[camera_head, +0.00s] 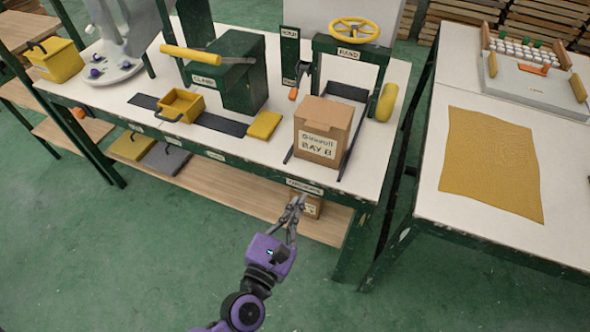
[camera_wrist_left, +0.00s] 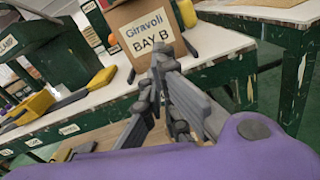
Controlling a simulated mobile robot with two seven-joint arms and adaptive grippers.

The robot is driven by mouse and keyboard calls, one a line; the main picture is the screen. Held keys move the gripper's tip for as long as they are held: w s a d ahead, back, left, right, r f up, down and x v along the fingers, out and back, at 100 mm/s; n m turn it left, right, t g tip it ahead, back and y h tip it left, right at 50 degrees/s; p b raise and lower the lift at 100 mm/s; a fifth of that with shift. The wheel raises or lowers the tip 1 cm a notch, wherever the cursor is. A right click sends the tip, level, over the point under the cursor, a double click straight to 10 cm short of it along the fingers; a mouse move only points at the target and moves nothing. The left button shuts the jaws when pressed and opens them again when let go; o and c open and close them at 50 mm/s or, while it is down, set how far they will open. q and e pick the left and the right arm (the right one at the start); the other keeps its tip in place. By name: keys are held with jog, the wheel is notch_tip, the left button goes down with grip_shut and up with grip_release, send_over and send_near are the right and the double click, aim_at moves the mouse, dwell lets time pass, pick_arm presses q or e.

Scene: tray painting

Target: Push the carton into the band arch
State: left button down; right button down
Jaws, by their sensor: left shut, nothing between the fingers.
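The brown carton (camera_head: 322,130), labelled "Giravoli BAY B", stands upright on the bench between dark rails, in front of the band arch (camera_head: 350,53). The arch is a green frame marked "BAND" with a yellow handwheel on top, and its opening is behind the carton. My left gripper (camera_head: 294,208) is shut and empty, in front of the bench's front edge, apart from the carton. In the left wrist view the carton (camera_wrist_left: 130,35) rises beyond the fingers (camera_wrist_left: 158,68). My right gripper is not in view.
A green clamp press (camera_head: 235,75), a yellow bin (camera_head: 181,105) and a yellow block (camera_head: 264,125) stand left of the carton. A yellow roll (camera_head: 387,101) is right of the arch. Another carton (camera_head: 313,206) is under the bench. The floor in front is clear.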

pick_arm(q)
jog(key=n, duration=0.2)
jog(key=p, duration=0.3)
send_near(319, 152)
jog(key=x, duration=0.6)
jog(key=shift+w, duration=0.15)
jog(key=shift+w+d, duration=0.15)
jog(key=shift+w, duration=0.15)
